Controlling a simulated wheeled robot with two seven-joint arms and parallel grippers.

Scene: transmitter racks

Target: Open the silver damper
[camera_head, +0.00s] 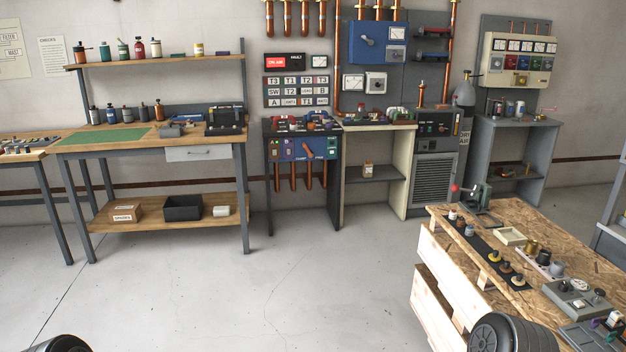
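I cannot pick out a silver damper with certainty at this distance. Several copper pipes (305,17) run down the back wall above the panels. More copper pipes (299,177) hang below a blue control panel (304,149) with small levers and switches. A blue wall box (377,43) with a handle and a dial is mounted higher up, between vertical pipes. A grey cabinet (436,178) with a louvred front stands right of it. Dark rounded parts of my arms show at the bottom left and bottom right edges. Neither gripper's fingers are in view.
A wooden workbench (190,142) with a drawer stands at the back left. A chipboard-topped crate table (530,246) with knobs and small parts fills the right foreground. The concrete floor (240,300) in the middle is clear up to the panels.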

